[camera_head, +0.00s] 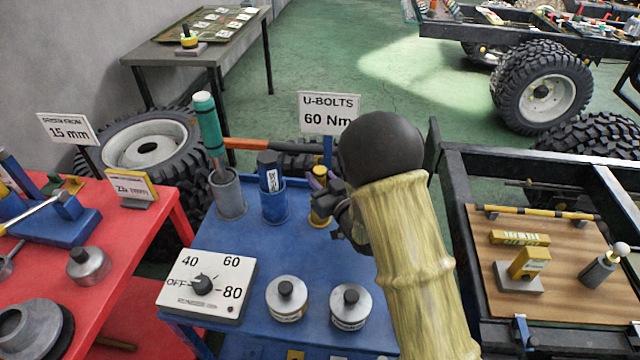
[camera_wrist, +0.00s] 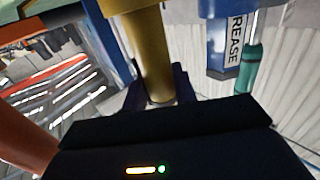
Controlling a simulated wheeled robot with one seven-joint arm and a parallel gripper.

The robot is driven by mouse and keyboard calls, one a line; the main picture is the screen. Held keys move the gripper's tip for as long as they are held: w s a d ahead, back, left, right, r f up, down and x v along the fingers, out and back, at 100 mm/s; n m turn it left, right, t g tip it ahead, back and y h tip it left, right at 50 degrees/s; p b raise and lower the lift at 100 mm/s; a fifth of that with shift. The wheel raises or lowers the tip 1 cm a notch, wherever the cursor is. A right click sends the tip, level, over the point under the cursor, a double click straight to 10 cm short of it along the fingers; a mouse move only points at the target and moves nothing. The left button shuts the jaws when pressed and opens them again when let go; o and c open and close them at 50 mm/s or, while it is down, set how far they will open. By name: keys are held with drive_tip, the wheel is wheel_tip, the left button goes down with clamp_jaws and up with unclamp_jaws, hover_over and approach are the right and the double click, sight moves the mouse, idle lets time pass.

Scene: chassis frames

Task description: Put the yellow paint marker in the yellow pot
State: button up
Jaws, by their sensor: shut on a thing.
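The yellow paint marker (camera_wrist: 153,62) is a plain yellow cylinder. My gripper (camera_wrist: 158,95) is shut on its near end, with a dark finger on each side. The yellow pot (camera_head: 320,215) stands on the blue table, right of the blue pot (camera_head: 274,207). In the head view my gripper (camera_head: 325,182) is just above the yellow pot, and my arm hides part of it. In the wrist view a wider yellow part, seemingly the pot (camera_wrist: 128,4), surrounds the marker's far end. The marker looks lined up with the pot's mouth; how deep it sits is hidden.
The blue pot holds a blue grease tube (camera_head: 268,172). A grey pot (camera_head: 228,198) holds a teal-handled tool (camera_head: 207,122). A U-bolts sign (camera_head: 329,113) stands behind. A dial box (camera_head: 206,285) and two round tins (camera_head: 287,298) are in front.

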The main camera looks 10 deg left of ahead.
drive_tip(key=shift+f, duration=1.05)
drive_tip(key=shift+f, duration=0.15)
drive_tip(key=o, duration=1)
drive_tip(key=shift+c, duration=0.2)
drive_tip(key=shift+r, duration=0.2)
drive_tip(key=b+v, duration=0.1)
drive_tip(key=v, duration=1.1)
drive_tip(key=shift+a+r, duration=0.1)
